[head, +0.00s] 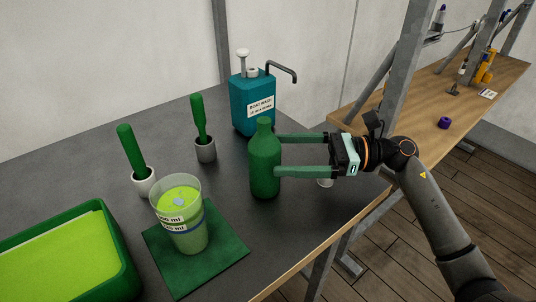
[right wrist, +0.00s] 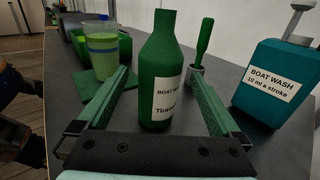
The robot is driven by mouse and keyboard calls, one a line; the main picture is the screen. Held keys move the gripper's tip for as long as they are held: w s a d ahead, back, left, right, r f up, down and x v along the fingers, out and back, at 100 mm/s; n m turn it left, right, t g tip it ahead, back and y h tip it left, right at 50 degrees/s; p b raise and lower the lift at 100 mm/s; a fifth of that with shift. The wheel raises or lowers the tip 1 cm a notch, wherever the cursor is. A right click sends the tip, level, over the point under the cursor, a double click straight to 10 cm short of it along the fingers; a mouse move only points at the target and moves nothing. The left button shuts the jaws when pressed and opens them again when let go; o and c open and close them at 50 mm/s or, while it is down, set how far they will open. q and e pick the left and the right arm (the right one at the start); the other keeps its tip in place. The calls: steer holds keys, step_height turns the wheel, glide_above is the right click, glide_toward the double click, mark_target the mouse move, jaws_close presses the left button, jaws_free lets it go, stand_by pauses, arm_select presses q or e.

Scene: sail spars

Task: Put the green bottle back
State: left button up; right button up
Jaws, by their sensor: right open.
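The green bottle (head: 264,163) stands upright on the dark table, near its right edge. My right gripper (head: 277,155) reaches in from the right, open, with one green finger on each side of the bottle. In the right wrist view the bottle (right wrist: 162,72) stands between the two spread fingers (right wrist: 160,95), its white label partly showing. I cannot tell whether either finger touches it. My left gripper is not in view.
A teal boat wash pump can (head: 252,103) stands behind the bottle. A measuring cup (head: 182,215) of green liquid stands on a green mat (head: 225,262) at front left. Two green-handled tools stand in a white pot (head: 144,182) and a grey pot (head: 205,150). A green tray (head: 125,265) is at lower left.

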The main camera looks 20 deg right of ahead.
steer(key=b+v, duration=0.1)
steer(key=v, duration=0.6)
steer(key=shift+d, duration=0.25)
